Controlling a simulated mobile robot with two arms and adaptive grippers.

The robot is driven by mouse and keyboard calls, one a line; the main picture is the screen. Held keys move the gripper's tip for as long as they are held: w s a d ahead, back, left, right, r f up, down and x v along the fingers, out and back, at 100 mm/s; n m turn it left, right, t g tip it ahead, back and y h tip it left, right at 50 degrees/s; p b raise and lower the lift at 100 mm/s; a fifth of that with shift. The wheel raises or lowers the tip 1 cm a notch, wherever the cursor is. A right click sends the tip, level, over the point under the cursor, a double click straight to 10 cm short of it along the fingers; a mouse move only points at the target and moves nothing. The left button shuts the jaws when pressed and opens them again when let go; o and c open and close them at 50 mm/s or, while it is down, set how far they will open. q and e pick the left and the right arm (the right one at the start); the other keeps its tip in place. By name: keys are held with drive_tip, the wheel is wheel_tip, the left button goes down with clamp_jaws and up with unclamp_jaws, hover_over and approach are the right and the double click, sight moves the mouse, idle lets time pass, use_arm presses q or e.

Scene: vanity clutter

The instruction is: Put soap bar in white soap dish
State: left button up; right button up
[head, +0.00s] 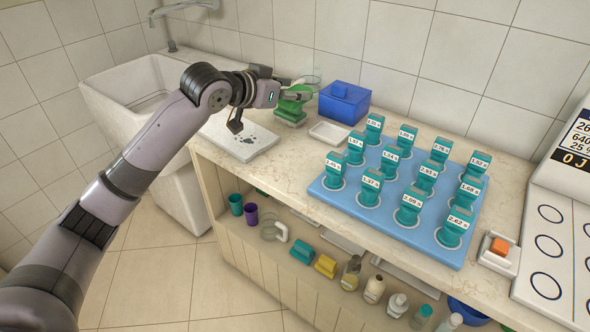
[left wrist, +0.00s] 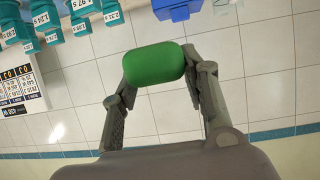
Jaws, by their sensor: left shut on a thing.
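My left gripper (head: 291,92) reaches over the back of the counter, near the sink end. It is shut on a green soap bar (left wrist: 153,64), a rounded block held between both fingertips in the left wrist view. In the head view the bar is small and partly hidden by the fingers, above another green item (head: 290,112) on the counter. A small, shallow white dish (head: 329,132), apparently the white soap dish, lies empty just right of the gripper. My right gripper is not in view.
A blue box (head: 344,101) stands behind the white dish. A blue tray (head: 330,196) with several labelled teal items fills the counter's middle. A white board (head: 240,140) lies left, beside the sink (head: 135,88).

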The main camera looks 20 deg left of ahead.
use_arm(q)
drive_tip(key=shift+f, duration=0.1)
hover_over(292, 171)
wheel_tip(292, 171, down, 16)
drive_tip(key=shift+f, duration=0.1)
wheel_tip(292, 171, down, 3)
drive_tip(key=shift+f+p, duration=0.1)
drive_tip(key=shift+p, duration=0.2)
drive_tip(key=shift+s, duration=0.1)
drive_tip(key=shift+f, duration=0.2)
drive_tip(key=o, duration=1.2)
